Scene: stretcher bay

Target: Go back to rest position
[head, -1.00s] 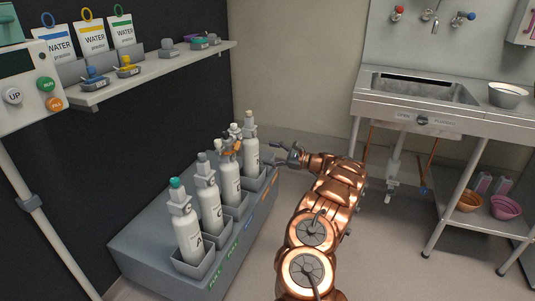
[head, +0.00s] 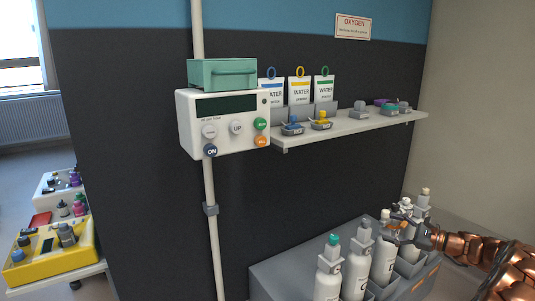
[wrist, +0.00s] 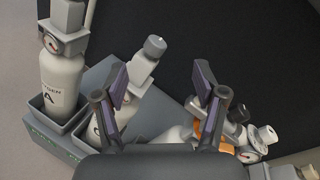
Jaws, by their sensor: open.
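My gripper (wrist: 165,98) is open in the wrist view, its two dark fingers spread apart with nothing held between them. Grey and white oxygen bottles stand below and around it. One bottle, marked A (wrist: 62,75), is upright in its holder at the left of the wrist view. In the head view my gripper (head: 408,226) is at the right edge, among or just in front of the bottle tops, where exact contact cannot be told. My copper-coloured arm (head: 485,252) reaches in from the right. The bottle with the teal cap (head: 332,265) stands nearest the front.
The grey bottle rack (head: 285,275) stands against the dark wall. A shelf (head: 350,130) above holds water pouches (head: 300,92) and small fittings. A white control box (head: 222,125) hangs on a pole (head: 210,235). A yellow device (head: 50,255) sits at the far left.

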